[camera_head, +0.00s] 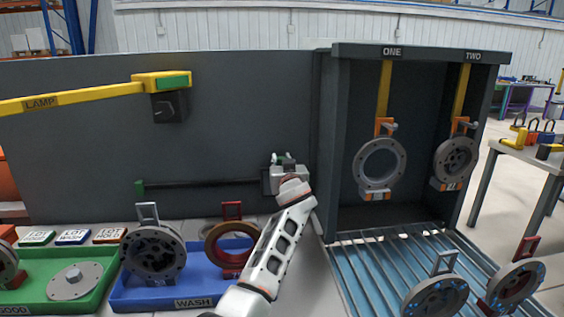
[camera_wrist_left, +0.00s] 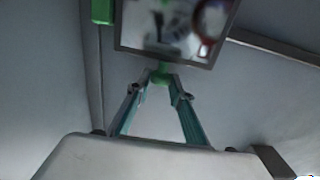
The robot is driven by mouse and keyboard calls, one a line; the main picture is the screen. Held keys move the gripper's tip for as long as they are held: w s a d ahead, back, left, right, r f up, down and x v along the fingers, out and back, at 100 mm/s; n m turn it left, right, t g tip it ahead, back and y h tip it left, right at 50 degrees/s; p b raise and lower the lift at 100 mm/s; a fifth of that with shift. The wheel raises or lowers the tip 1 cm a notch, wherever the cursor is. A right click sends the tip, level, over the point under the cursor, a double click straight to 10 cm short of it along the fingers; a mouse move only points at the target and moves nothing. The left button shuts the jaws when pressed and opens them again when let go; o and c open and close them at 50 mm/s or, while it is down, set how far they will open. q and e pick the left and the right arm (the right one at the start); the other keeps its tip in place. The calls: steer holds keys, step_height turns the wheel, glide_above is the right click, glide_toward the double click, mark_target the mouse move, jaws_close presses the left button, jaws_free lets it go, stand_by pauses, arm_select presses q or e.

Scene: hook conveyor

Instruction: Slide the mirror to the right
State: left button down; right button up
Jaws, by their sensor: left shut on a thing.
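The mirror (camera_wrist_left: 165,28) is a dark-framed square pane, tilted, at the top of the left wrist view. A short green grip (camera_wrist_left: 160,75) sticks out from its lower edge. My left gripper (camera_wrist_left: 160,80) is shut on this green grip. In the head view the left gripper (camera_head: 281,160) is at the right end of a dark horizontal rail (camera_head: 205,184), close to the cabinet's left side. There the mirror is mostly hidden behind the gripper. My right gripper is not in view.
A cabinet (camera_head: 330,150) with hanging discs stands directly to the right. A yellow lamp arm (camera_head: 90,96) reaches in at upper left. A green tray (camera_head: 40,290) and a blue tray (camera_head: 150,300) lie below. A slatted rack (camera_head: 375,270) is at lower right.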

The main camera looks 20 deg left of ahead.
arm_select(q)
steer(key=c, duration=1.9)
jaws_free()
steer(key=shift+d+r, duration=0.2)
steer(key=shift+r, duration=0.1)
steer(key=shift+o, duration=0.6)
steer(key=shift+w+d+f, duration=0.1)
steer(key=shift+w+f, duration=0.05)
steer(key=shift+f, duration=0.05)
glide_toward(282, 125)
steer(key=x, duration=0.6)
